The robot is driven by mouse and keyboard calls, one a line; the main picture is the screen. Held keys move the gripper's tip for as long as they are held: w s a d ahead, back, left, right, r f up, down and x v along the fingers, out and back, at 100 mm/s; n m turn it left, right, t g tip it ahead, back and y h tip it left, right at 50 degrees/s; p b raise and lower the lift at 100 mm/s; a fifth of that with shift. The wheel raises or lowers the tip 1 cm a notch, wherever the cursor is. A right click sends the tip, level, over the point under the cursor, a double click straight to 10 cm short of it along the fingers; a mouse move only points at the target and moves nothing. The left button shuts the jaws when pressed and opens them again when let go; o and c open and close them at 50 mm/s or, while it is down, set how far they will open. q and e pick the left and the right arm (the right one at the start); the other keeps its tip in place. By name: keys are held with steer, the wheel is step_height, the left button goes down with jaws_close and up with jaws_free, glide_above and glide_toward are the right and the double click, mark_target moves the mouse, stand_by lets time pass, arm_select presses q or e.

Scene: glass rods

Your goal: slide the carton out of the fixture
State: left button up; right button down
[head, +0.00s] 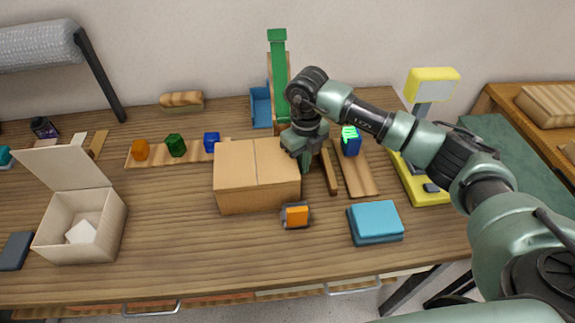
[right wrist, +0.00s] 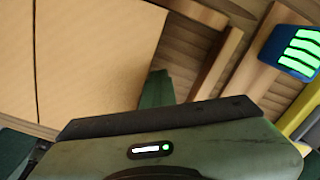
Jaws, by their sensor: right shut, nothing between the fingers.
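The brown cardboard carton (head: 243,190) sits closed on the table, near the middle. It fills the upper left of the right wrist view (right wrist: 85,55). A narrow wooden bar (head: 329,172) lies just right of the carton; I cannot tell whether it belongs to the fixture. My right gripper (head: 303,160) is shut and empty, pointing down at the carton's right edge. In the right wrist view a green fingertip (right wrist: 156,88) is beside that edge; contact is unclear. My left gripper is not in view.
A blue block with green stripes (head: 351,146) stands on a wooden board (head: 357,178) to the right. A grey holder with an orange block (head: 296,215) and a teal box (head: 376,221) are in front. A tall green piece (head: 278,70) stands behind.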

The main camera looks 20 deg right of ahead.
mark_target(286, 158)
steer(key=shift+w+a+b, duration=0.2)
steer(key=shift+w+a, duration=0.05)
steer(key=shift+a, duration=0.8)
steer(key=shift+w+a+b, duration=0.15)
steer(key=shift+w+a, duration=0.1)
steer(key=shift+a, duration=0.8)
steer(key=shift+s+d+r, duration=0.1)
steer(key=shift+s+d, duration=0.1)
steer(key=shift+d, duration=0.7)
steer(key=shift+s+d, duration=0.2)
steer(key=shift+d, duration=0.65)
step_height(286, 158, up, 12)
steer(key=p, duration=0.6)
steer(key=shift+p, duration=0.35)
